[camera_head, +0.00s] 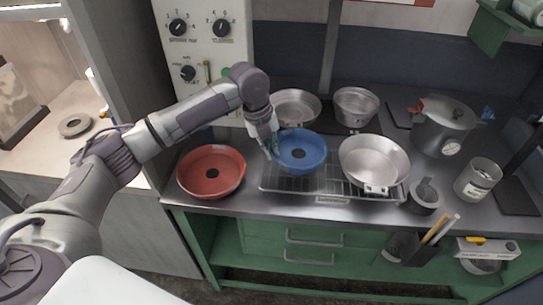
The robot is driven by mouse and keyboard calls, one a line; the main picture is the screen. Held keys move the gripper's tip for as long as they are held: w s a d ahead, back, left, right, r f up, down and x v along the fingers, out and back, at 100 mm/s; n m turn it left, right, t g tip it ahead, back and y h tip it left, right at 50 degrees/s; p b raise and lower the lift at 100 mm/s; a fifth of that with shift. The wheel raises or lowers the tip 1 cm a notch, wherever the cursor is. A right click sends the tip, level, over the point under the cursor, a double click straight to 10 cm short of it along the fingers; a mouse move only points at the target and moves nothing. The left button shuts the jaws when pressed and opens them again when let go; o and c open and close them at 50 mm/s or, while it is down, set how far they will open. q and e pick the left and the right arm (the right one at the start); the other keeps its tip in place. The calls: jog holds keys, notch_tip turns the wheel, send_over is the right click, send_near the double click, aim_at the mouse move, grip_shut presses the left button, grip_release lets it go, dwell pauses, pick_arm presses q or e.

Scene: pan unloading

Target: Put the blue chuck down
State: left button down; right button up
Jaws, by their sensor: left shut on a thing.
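The blue chuck (301,139) is a round, shallow blue piece with a dark hole in its middle. It is over the left part of a wire rack (268,182) on the steel counter. My left gripper (273,150) is shut on its left rim, reaching down from above. I cannot tell whether the chuck touches the rack or hangs just above it. My right gripper is not in view.
A red chuck (208,186) lies on the counter to the left. Metal pans stand behind (296,107) and right (374,179) of the blue chuck. A lidded pot (442,135) stands at the back right. The counter's front edge is close to the rack.

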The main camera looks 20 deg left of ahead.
pick_arm(q)
jog(key=x, duration=0.2)
jog(key=p+x, duration=0.1)
jog(key=shift+s+a+f, duration=0.25)
jog(key=shift+a, duration=0.05)
jog(key=shift+f, duration=0.15)
jog(key=c, duration=1.3)
grip_release()
jog(key=shift+f, duration=0.15)
jog(key=b+v, duration=0.2)
jog(key=v, duration=1)
jog(key=shift+r, duration=0.2)
